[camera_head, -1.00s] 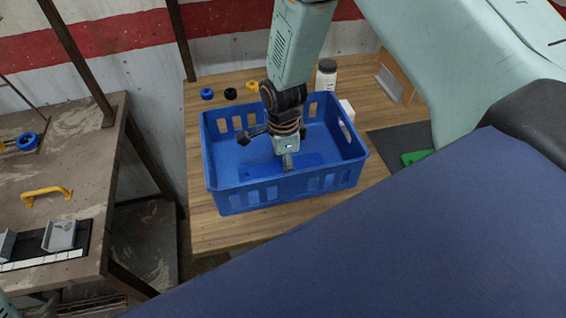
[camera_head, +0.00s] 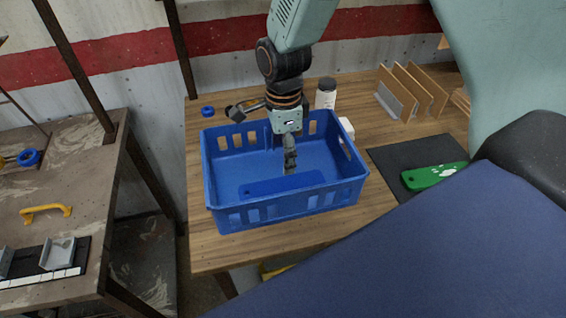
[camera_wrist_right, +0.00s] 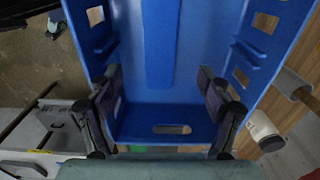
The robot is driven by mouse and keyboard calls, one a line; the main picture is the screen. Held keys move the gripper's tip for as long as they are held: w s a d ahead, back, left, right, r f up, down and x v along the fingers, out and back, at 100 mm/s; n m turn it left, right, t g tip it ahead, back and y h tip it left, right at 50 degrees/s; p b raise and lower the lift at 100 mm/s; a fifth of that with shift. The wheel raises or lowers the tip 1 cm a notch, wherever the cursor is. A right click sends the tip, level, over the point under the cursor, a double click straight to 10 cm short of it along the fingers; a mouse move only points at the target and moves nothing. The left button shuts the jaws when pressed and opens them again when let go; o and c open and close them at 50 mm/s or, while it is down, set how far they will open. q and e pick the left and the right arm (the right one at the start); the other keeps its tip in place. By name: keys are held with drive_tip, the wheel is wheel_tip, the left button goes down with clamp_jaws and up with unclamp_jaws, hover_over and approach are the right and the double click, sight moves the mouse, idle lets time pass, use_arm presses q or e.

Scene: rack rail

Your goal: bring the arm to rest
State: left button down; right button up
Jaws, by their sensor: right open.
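My right gripper (camera_head: 289,160) comes down from the top of the head view over the blue crate (camera_head: 290,212). Its fingertips are at or just inside the crate's opening. In the right wrist view, its two dark fingers (camera_wrist_right: 162,95) stand wide apart with nothing between them, and the crate (camera_wrist_right: 215,30) fills the view behind. A flat blue strip (camera_head: 282,185) lies on the crate floor, and it also shows in the wrist view (camera_wrist_right: 160,45). My left gripper is in neither view.
The crate stands on a wooden table (camera_head: 225,255). Behind it are a dark-lidded white bottle (camera_head: 326,97) and a blue ring (camera_head: 207,111). At right are upright wooden panels (camera_head: 412,88) and a green tool (camera_head: 432,176) on a dark mat (camera_head: 395,158). A workbench (camera_head: 90,160) stands left.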

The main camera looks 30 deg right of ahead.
sight(283, 185)
drive_tip(key=shift+r, duration=0.55)
wheel_tip(283, 185, down, 13)
drive_tip(key=shift+r, duration=0.2)
drive_tip(key=shift+w+r, duration=0.1)
drive_tip(key=shift+r, duration=1.5)
drive_tip(key=shift+f, duration=0.2)
